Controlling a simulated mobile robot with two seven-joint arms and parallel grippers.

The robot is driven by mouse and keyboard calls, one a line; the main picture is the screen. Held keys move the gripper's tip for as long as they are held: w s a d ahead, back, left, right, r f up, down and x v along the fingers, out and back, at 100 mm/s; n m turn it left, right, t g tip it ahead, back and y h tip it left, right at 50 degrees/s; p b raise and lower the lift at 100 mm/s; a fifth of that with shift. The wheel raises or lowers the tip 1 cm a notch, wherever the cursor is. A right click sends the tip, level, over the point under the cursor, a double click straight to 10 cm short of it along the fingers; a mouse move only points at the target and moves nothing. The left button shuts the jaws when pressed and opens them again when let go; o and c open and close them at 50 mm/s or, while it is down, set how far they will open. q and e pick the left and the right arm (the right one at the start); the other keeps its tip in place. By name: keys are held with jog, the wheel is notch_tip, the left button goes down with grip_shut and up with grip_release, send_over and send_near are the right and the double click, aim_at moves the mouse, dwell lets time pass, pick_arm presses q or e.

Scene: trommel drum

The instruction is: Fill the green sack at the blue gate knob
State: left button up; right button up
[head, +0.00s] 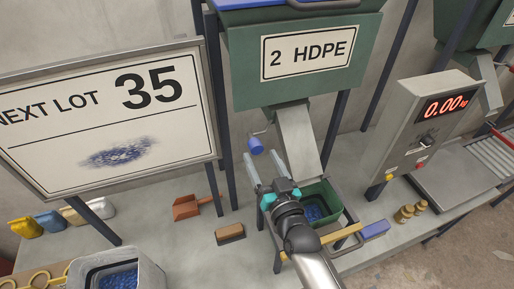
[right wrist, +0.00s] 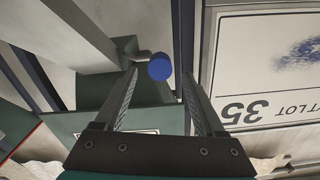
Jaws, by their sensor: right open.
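The blue gate knob (head: 255,146) sits on a short crank at the left of the grey chute (head: 298,140) under the green "2 HDPE" hopper (head: 300,60). My right gripper (head: 259,154) is open, its two fingers pointing toward the knob. In the right wrist view the knob (right wrist: 160,69) shows between the fingertips (right wrist: 160,75), with gaps on both sides; I cannot tell the depth. The green sack (head: 333,194) stands open below the chute with blue pellets inside. My gripper and arm hide part of it. My left gripper is out of view.
A "NEXT LOT 35" board (head: 110,115) stands at the left. A scale showing 0.00 (head: 425,125) stands at the right. A brush (head: 230,234), a red scoop (head: 187,207) and a grey bin (head: 117,262) of blue pellets are on the bench. Dark posts flank the hopper.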

aim_at(260, 155)
jog(key=shift+x, duration=2.1)
jog(key=shift+c, duration=0.4)
grip_shut()
